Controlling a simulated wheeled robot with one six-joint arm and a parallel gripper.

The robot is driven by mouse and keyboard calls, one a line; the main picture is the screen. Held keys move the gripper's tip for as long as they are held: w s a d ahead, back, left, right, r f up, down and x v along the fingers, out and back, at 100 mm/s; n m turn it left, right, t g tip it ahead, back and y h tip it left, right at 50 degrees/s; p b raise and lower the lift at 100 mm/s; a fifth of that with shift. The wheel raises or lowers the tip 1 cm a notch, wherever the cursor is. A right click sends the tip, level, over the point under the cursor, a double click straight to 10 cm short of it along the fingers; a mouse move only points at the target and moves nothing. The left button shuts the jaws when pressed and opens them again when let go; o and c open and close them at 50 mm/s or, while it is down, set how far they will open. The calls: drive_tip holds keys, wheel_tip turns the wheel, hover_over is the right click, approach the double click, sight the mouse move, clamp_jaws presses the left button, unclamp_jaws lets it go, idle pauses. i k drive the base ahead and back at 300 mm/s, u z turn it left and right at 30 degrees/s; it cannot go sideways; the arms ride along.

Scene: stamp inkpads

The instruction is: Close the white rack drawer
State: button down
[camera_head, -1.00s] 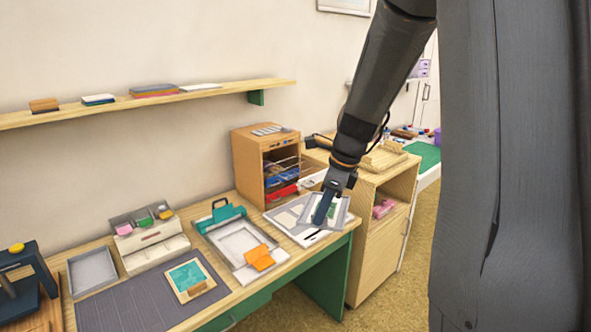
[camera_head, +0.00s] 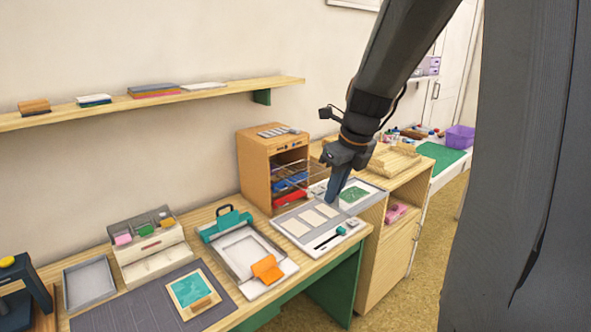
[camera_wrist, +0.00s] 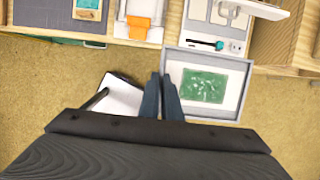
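A small white rack (camera_head: 140,238) with coloured pads on top stands on the left part of the desk. Its lower white drawer (camera_head: 157,265) looks pulled out at the front; how far is hard to tell. My gripper (camera_head: 335,197) is well to the right of it, above the right end of the desk. My fingers (camera_wrist: 161,80) are close together at the left edge of a grey tray with a green print (camera_wrist: 207,85) and appear shut on that edge. The tray (camera_head: 357,195) is raised and partly hidden by my gripper. The white rack is not in the wrist view.
A teal press (camera_head: 240,245) with an orange block stands between the rack and my gripper. A wooden cabinet (camera_head: 258,170) has wire shelves sticking out. A grey tray (camera_head: 90,281) and a dark mat (camera_head: 150,303) lie near the rack.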

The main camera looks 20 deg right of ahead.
sight(305, 172)
drive_tip(key=z, duration=0.05)
drive_tip(key=i, duration=1.25)
